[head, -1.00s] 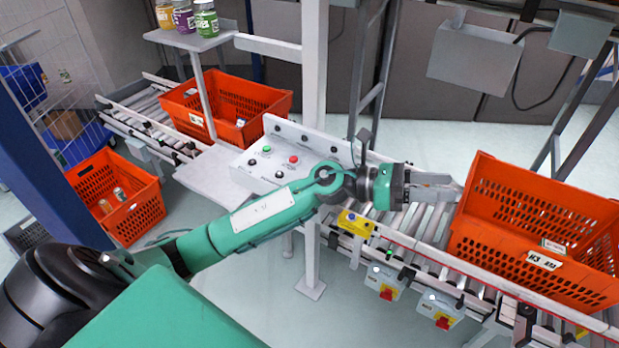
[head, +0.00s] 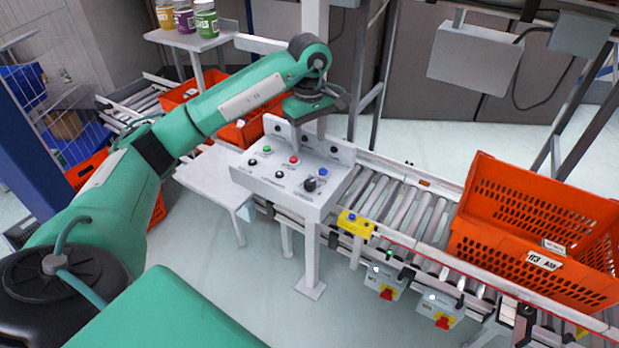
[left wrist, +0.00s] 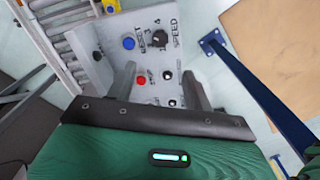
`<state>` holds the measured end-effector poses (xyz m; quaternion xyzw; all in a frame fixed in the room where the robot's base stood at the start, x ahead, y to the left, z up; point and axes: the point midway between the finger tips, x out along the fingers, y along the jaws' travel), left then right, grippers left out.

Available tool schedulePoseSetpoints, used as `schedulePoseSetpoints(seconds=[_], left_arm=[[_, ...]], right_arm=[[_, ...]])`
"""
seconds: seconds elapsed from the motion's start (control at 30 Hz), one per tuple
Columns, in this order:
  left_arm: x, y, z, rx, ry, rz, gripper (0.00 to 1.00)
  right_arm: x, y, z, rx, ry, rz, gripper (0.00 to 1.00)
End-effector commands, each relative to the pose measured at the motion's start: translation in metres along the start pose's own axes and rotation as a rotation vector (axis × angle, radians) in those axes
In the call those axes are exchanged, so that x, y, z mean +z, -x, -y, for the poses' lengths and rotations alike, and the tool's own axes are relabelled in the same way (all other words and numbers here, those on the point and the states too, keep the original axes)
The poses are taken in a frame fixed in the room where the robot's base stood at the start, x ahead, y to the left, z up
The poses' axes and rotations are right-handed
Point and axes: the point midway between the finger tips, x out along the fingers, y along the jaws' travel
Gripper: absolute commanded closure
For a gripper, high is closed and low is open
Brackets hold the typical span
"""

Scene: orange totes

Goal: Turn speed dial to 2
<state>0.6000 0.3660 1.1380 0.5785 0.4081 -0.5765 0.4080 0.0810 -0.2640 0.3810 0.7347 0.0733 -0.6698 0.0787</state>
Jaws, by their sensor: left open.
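The speed dial (head: 310,184) is a black knob on the sloped white control panel (head: 246,179), right of the red button. In the left wrist view the dial (left wrist: 159,38) sits beside the word SPEED, with the numbers 3 and 4 readable near it. I cannot tell its exact setting. My left gripper (head: 307,138) is above the back of the panel, fingers down, open and empty. In the left wrist view its two fingers (left wrist: 158,72) are spread over the panel, with the dial beyond their tips, apart from them. My right gripper is not in view.
A blue button (head: 323,172), a red button (head: 293,160) and a green button (head: 267,149) sit near the dial. An orange tote (head: 490,195) stands on the roller conveyor (head: 400,205) at the right. A yellow box (head: 355,224) is on the conveyor's front edge.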

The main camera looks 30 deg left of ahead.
Motion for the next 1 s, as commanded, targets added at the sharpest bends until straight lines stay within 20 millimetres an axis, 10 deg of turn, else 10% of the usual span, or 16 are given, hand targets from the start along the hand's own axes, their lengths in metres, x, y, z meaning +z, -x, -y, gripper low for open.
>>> schedulePoseSetpoints(seconds=[1.0], left_arm=[[0.001,-0.137,0.001,-0.002,-0.001,0.002,0.48]], right_arm=[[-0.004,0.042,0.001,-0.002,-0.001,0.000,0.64]])
